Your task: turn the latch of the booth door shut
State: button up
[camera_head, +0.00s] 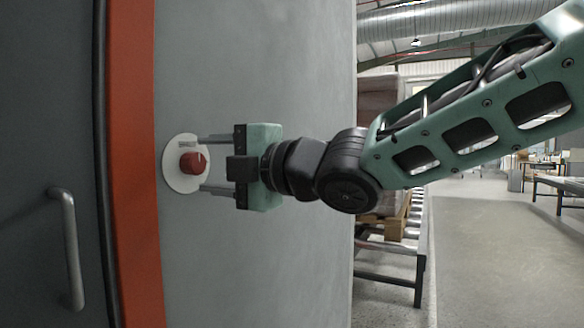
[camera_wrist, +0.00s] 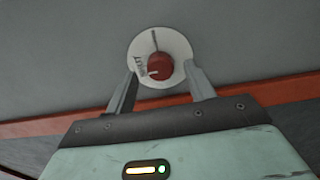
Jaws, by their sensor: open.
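The latch is a red round knob (camera_head: 191,163) on a white disc (camera_head: 172,178), set in the grey wall just right of the orange door frame. The knob also shows in the wrist view (camera_wrist: 160,66), with a pale pointer line towards the left. Dark lettering and a dark mark are on the disc (camera_wrist: 175,45); I cannot read them surely. My gripper (camera_head: 204,163) is open, facing the wall. One finger is above the knob and one below it in the head view. Whether the fingers touch the knob or disc is unclear.
The dark grey booth door (camera_head: 35,190) with a vertical bar handle (camera_head: 70,248) is at the left and looks closed. The orange frame (camera_head: 134,200) runs beside it. At the right are a roller conveyor (camera_head: 390,256) and open floor (camera_head: 490,240).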

jog(key=p+v, duration=0.1)
jog(key=v, duration=1.4)
jog(key=shift+s+d, duration=0.2)
jog(key=shift+d, duration=0.15)
jog(key=shift+f, duration=0.1)
jog(key=d+f+m+t+h, duration=0.1)
jog(key=d+f+m+h, duration=0.15)
jog(key=f+m, duration=0.3)
jog(key=w+d+f+m+h, duration=0.1)
jog(key=d+f+m+h, duration=0.1)
jog(key=f+m+h, duration=0.3)
jog(key=d+f+m+t+h, duration=0.1)
jog(key=d+f+m+h, duration=0.1)
jog(key=f+m, duration=0.35)
jog(key=s+d+f+m+g+h, duration=0.3)
jog(key=s+d+f+m+g, duration=0.15)
jog(key=s+f, duration=0.35)
jog(key=s+d+f+m+g+h, duration=0.4)
jog(key=s+f+g, duration=0.15)
jog(key=s, duration=0.45)
notch_tip(320, 180, up, 20)
jog(key=t+p, duration=0.1)
jog(key=p, duration=2)
jog(key=shift+w, duration=0.45)
jog(key=shift+f+n+y, duration=0.15)
jog(key=shift+n+y, duration=0.1)
